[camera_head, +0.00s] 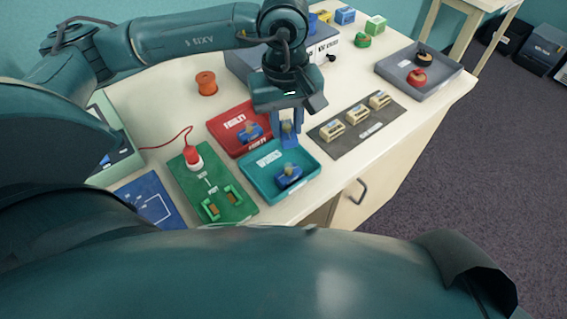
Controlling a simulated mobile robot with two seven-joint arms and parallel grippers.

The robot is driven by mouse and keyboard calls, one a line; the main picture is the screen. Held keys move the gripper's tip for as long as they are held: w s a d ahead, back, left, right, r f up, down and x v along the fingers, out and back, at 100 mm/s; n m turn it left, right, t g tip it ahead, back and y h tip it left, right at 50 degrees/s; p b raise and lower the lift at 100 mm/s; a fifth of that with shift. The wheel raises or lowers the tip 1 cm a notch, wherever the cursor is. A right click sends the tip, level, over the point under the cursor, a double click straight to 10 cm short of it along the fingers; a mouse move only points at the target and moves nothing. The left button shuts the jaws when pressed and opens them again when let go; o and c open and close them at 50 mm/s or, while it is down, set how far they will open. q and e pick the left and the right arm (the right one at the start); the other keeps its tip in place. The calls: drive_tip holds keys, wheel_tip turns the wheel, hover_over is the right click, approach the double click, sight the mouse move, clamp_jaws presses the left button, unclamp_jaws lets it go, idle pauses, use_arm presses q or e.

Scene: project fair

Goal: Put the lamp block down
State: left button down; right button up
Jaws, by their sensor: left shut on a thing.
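My left gripper (287,136) points down over the gap between the red tray, the teal tray and the dark mat. It is shut on a small blue block (288,128), which I take to be the lamp block; its details are too small to read. Similar blue blocks lie in the red tray (222,120) and in the teal tray (262,181). Whether the held block touches anything below cannot be told. My right gripper is not in view.
A dark mat (345,148) with several cream blocks lies to the right. A green board (190,183) with a red lamp and a blue board (140,190) lie left. A grey tray (450,80) holds round pieces. An orange spool (206,84) stands behind. Bare table shows front right.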

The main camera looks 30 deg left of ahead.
use_arm(q)
drive_tip(key=n, duration=0.2)
drive_tip(key=r+n, duration=0.1)
drive_tip(key=n, duration=0.2)
drive_tip(key=shift+a, duration=0.2)
drive_tip(key=n, duration=0.4)
drive_tip(key=r+n, duration=0.1)
drive_tip(key=shift+s+a+n, duration=0.15)
drive_tip(key=shift+a+n, duration=0.2)
drive_tip(key=shift+n, duration=0.05)
drive_tip(key=f+n, duration=0.2)
drive_tip(key=n, duration=0.2)
drive_tip(key=a+f+n, duration=0.1)
drive_tip(key=f+n, duration=0.2)
drive_tip(key=n, duration=0.1)
drive_tip(key=a+f+n+p, duration=0.1)
drive_tip(key=f+n, duration=0.2)
drive_tip(key=shift+s+a+n, duration=0.1)
drive_tip(key=shift+s+n, duration=0.2)
drive_tip(key=shift+n, duration=0.1)
drive_tip(key=shift+f, duration=0.2)
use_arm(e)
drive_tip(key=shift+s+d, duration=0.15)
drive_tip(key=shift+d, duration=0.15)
use_arm(q)
drive_tip(key=shift+f, duration=0.1)
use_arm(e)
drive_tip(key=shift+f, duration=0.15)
